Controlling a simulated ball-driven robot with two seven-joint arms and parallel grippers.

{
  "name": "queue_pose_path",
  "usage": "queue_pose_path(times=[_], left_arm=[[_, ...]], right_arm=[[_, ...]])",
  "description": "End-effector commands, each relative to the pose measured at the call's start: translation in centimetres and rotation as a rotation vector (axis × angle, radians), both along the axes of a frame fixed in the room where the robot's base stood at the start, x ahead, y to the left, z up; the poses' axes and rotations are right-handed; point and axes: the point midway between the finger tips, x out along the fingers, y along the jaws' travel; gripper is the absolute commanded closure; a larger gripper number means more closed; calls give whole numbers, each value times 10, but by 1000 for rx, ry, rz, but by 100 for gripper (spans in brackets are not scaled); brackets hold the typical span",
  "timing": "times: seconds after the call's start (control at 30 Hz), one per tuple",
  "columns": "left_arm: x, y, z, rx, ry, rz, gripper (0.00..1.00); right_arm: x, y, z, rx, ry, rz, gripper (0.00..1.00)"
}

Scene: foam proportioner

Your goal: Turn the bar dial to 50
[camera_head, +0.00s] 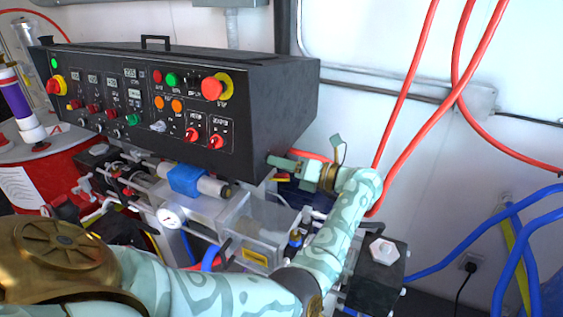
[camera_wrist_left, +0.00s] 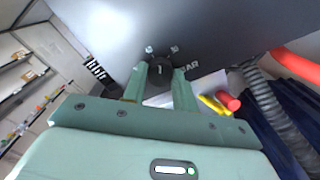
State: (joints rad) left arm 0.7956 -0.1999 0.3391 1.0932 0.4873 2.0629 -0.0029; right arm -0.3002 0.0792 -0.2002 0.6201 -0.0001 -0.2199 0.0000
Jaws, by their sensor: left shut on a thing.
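The bar dial (camera_wrist_left: 158,74) is a small black knob on the grey side face of the control box, with "BAR" lettering beside it in the left wrist view. My left gripper (camera_wrist_left: 160,84) is shut on the dial, one green finger on each side. The dial's pointer and scale marks are too small to read. In the head view my left gripper (camera_head: 283,162) reaches the lower right edge of the black control box (camera_head: 285,100); the dial is hidden there. My right gripper is not in view.
The box front carries red, green and orange buttons and a red emergency stop (camera_head: 213,88). Below are clear tanks, a pressure gauge (camera_head: 171,217) and tubing. A red hose (camera_head: 410,140) hangs at right, and blue hoses (camera_head: 500,255) lie at far right.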

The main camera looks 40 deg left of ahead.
Motion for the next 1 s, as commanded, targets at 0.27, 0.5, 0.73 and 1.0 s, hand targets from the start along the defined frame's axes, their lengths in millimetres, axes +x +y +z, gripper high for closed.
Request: queue_pose_path(times=[0.27, 0.5, 0.73, 1.0], left_arm=[[1, -1, 2, -75, 239, -2, 94], [1, -1, 2, -125, 402, -2, 94], [1, 0, 2, -155, 499, -2, 94], [1, 0, 2, -167, 542, -2, 94]], right_arm=[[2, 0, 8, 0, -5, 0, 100], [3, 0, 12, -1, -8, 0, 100], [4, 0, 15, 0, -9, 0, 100], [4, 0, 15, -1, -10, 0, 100]])
